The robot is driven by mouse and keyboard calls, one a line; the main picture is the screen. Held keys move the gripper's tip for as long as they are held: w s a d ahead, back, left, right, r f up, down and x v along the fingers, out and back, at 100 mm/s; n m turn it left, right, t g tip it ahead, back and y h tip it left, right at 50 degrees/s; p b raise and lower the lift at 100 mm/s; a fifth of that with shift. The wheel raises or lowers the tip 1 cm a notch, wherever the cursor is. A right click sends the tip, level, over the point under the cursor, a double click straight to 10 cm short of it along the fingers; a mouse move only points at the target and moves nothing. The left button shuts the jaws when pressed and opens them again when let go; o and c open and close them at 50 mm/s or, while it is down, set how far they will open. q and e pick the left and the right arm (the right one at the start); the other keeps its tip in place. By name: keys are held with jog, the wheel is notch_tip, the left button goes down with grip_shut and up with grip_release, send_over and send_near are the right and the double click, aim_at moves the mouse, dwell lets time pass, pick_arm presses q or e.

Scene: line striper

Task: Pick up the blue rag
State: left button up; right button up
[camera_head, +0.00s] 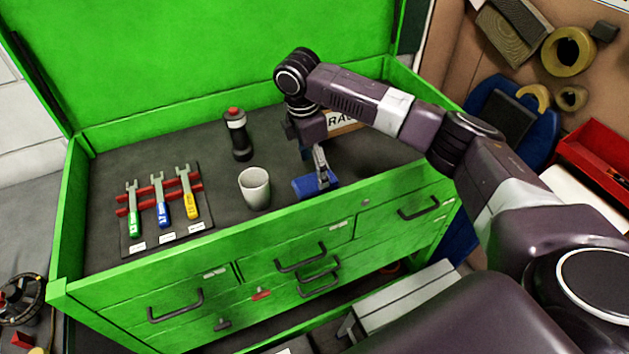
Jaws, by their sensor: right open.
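The blue rag (304,187) lies on the dark top tray of the green tool chest (150,262), near the front rim. My right gripper (323,178) points down over the rag, with its fingertips at or just above the cloth. I cannot tell whether they touch it. The gripper is open, and the rag lies under it. The gripper hides part of the rag. A sign with partly hidden lettering (343,122) stands behind the gripper. My left gripper is not in view.
A white cup (255,188) stands left of the rag. A black flashlight-like cylinder with a red top (237,135) is behind the cup. Several wrenches (162,200) lie in a red rack at the left. The chest's raised front rim is close to the rag.

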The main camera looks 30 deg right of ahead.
aim_at(315, 180)
notch_tip(315, 180, down, 4)
jog(key=shift+r+p, duration=0.1)
jog(key=shift+p, duration=0.7)
jog(key=shift+w+d+f, duration=0.1)
jog(key=shift+w+f, duration=0.05)
jog(key=shift+f, duration=0.3)
jog(key=shift+r, duration=0.1)
jog(key=shift+c, duration=1.3)
jog(key=c, duration=0.9)
jog(key=shift+o, duration=0.2)
jog(key=shift+r, duration=0.1)
